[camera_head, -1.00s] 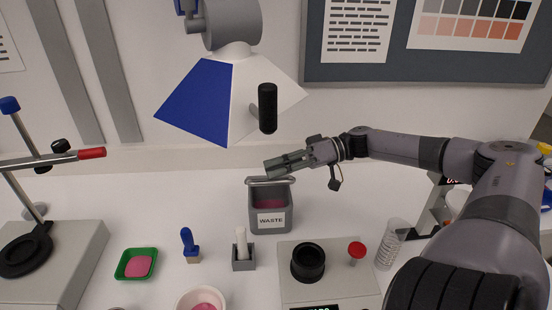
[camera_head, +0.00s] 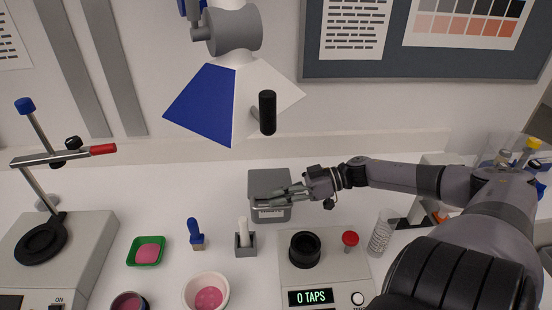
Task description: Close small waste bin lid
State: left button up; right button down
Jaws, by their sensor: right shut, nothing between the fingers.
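The small grey waste bin (camera_head: 270,179) stands at the back middle of the white bench. Its lid now lies over the top, and the pink inside is out of sight. My right gripper (camera_head: 262,201) is shut and empty, reaching in from the right across the lid's front edge. It seems to touch the lid or hover just above it; I cannot tell which. The fingers partly cover the bin's front and its white label. My left gripper is not in view.
In front of the bin stand a white stick in a grey holder (camera_head: 245,245), a blue-handled tool (camera_head: 195,233) and a tap device with a black ring (camera_head: 305,249). A green tray (camera_head: 133,254) and a bowl of pink powder (camera_head: 190,291) lie left. A spring-like clear cylinder (camera_head: 381,236) stands right. A lamp hood hangs above.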

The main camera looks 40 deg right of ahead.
jog(key=shift+f, duration=0.7)
jog(key=shift+r, duration=0.15)
jog(key=s+d+r+p, duration=0.5)
jog(key=d+r+p, duration=0.1)
jog(key=d, duration=0.2)
jog(key=shift+s+d+p, duration=0.15)
jog(key=shift+p, duration=0.2)
